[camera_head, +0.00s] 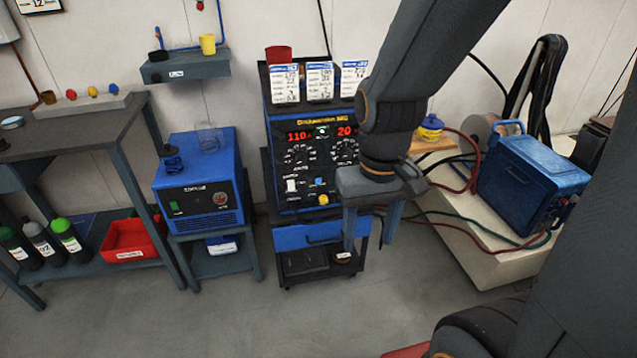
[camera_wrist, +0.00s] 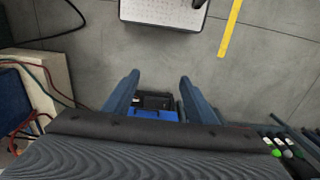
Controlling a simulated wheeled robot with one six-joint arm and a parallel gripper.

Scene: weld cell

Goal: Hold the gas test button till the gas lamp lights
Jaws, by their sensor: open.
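The welding power source (camera_head: 317,165) is a dark blue-trimmed unit on a cart, with red displays, dials, a white switch (camera_head: 291,185), a small blue button (camera_head: 319,181) and a yellow knob or button (camera_head: 323,198). Which one is the gas test button is too small to read. A small pale green spot (camera_head: 322,131) sits between the displays; I cannot tell whether it is the gas lamp or lit. My gripper (camera_head: 369,240) is open and empty, pointing down in front of the panel's lower right, apart from the buttons. Its spread fingers also show in the wrist view (camera_wrist: 159,80).
A blue drawer (camera_head: 305,236) lies below the panel. A blue cooler unit (camera_head: 197,182) stands left, and a bench (camera_head: 62,128) beyond it. At right, a blue case (camera_head: 535,183) and hoses lie on a pale block (camera_head: 480,250). The floor (camera_head: 230,315) in front is clear.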

